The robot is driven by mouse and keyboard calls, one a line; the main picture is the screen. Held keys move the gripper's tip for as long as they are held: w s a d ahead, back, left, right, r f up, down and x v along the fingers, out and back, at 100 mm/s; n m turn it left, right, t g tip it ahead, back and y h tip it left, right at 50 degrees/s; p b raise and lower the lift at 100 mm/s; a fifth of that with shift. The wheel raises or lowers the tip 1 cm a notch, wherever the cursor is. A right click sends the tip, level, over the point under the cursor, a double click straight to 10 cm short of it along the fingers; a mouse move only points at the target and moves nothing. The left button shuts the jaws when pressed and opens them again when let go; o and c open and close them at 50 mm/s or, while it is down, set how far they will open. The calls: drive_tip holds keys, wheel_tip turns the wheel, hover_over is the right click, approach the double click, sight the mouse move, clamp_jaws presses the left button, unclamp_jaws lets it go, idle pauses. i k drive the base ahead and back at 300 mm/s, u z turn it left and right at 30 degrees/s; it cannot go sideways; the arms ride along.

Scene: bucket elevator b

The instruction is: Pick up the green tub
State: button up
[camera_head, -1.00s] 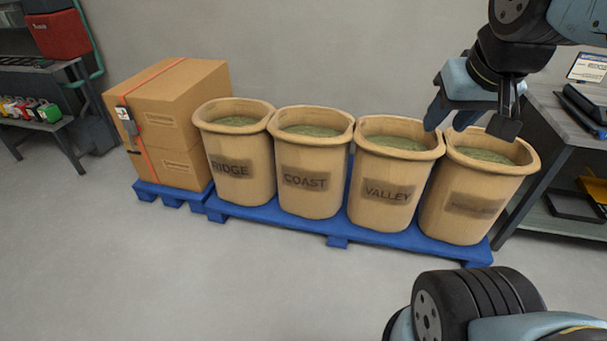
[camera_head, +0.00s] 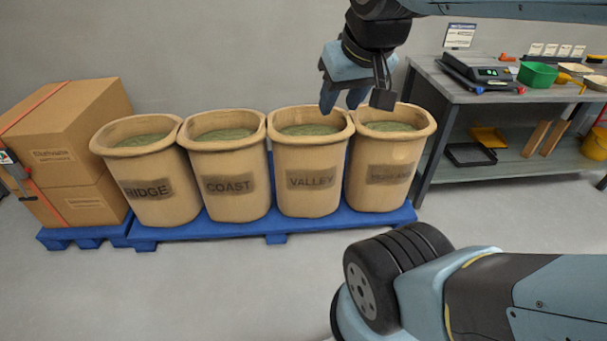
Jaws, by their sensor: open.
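The green tub (camera_head: 538,75) sits on the grey workbench at the right, beside a black scale with a green display. It is small and stands upright.
Several tan bins, among them the Valley bin (camera_head: 309,163), stand on a blue pallet (camera_head: 265,228). The scale (camera_head: 478,72) and pale trays flank the tub on the workbench (camera_head: 447,88). Strapped cardboard boxes (camera_head: 75,150) stand at left.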

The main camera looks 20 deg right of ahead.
sight(536, 75)
drive_tip(key=u, duration=1.05)
drive_tip(key=i, duration=0.1)
drive_tip(key=z, duration=2.95)
drive_tip(key=k, duration=0.9)
drive_tip(key=z, duration=0.2)
drive_tip(key=i, duration=0.9)
drive_tip(key=u, duration=0.1)
